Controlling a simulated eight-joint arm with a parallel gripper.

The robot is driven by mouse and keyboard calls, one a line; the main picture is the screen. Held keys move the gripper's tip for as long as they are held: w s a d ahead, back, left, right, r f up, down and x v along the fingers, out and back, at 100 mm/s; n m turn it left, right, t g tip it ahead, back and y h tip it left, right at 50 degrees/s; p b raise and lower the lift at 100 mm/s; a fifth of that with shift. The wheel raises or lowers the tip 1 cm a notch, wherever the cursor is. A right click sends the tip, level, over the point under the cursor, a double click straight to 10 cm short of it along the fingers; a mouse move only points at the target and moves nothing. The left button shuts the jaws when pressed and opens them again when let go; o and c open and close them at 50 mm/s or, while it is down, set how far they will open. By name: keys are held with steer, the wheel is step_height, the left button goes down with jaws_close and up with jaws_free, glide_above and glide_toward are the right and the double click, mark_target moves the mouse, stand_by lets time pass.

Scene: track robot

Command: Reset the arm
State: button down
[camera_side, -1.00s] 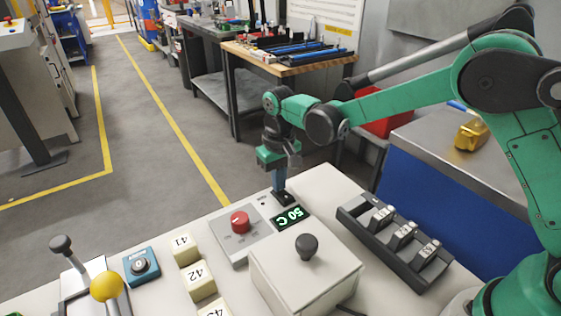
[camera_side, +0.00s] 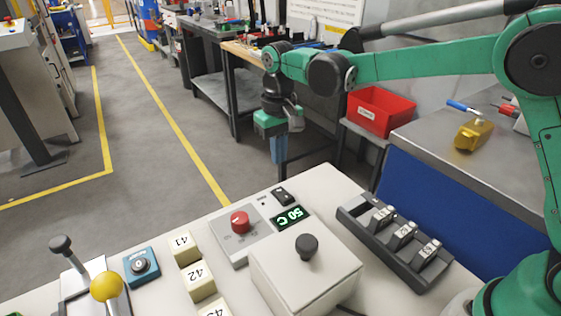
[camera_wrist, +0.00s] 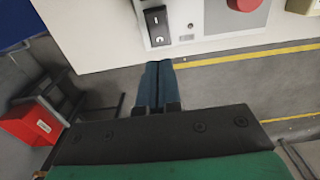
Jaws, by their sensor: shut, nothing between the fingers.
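My gripper (camera_side: 279,158) is shut and empty. It hangs pointing down at the far edge of the white table (camera_side: 330,185), raised above the black rocker switch (camera_side: 284,196) and apart from it. In the wrist view its blue fingers (camera_wrist: 155,85) lie together, just short of the black switch (camera_wrist: 157,26) on the panel. The green display (camera_side: 292,217) reads 50 C. The red knob (camera_side: 240,221) sits on the grey panel to its left.
Numbered blocks (camera_side: 198,280), a blue dial (camera_side: 141,264) and a yellow-balled lever (camera_side: 107,286) are at left. A red bin (camera_side: 382,110) stands behind.

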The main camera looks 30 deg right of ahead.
steer(key=s+d+r+t, duration=0.2)
steer(key=s+d+t, duration=0.1)
steer(key=s, duration=0.4)
steer(key=s+d+r+t, duration=0.1)
steer(key=s+d+t, duration=0.3)
steer(key=s, duration=0.3)
steer(key=shift+s+d+r, duration=0.25)
steer(key=shift+s+r, duration=0.05)
steer(key=shift+r, duration=0.05)
steer(key=c, duration=1.5)
jaws_free()
